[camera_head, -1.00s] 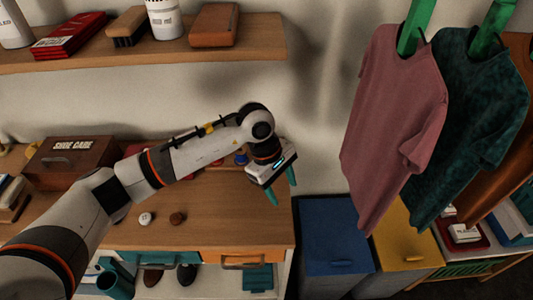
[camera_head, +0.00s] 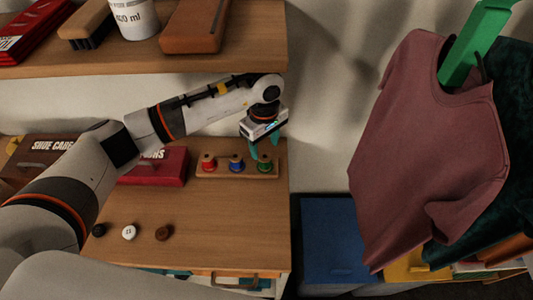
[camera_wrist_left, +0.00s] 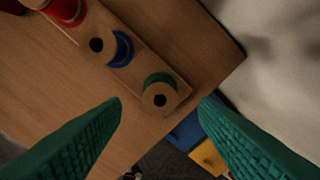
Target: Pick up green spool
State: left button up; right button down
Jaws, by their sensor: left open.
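The green spool (camera_head: 264,164) stands at the right end of a wooden spool rack (camera_head: 219,171) on the wooden counter. In the left wrist view the green spool (camera_wrist_left: 160,88) shows from above, with a wooden top and a dark hole. My left gripper (camera_head: 264,150) is open with teal fingers, above and close to the green spool. In the left wrist view its fingertips (camera_wrist_left: 160,99) lie on either side of the spool, with nothing between them gripped. My right gripper is not in view.
A blue spool (camera_head: 236,164) and a red spool (camera_head: 208,163) stand on the same rack, to the left. A red box (camera_head: 165,168) is left of the rack. A shelf (camera_head: 150,58) hangs above. A pink shirt (camera_head: 425,150) hangs at right.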

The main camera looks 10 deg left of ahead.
aim_at(265, 158)
pick_arm(q)
jog(key=shift+s+f+p, duration=0.35)
jog(key=shift+f+p, duration=0.4)
jog(key=shift+p, duration=0.05)
jog(key=f, duration=0.2)
jog(key=f+p, duration=0.1)
jog(key=shift+w+f, duration=0.25)
jog(key=shift+f, duration=0.25)
jog(key=c, duration=0.9)
jog(key=shift+r, duration=0.1)
jog(key=shift+c, duration=0.6)
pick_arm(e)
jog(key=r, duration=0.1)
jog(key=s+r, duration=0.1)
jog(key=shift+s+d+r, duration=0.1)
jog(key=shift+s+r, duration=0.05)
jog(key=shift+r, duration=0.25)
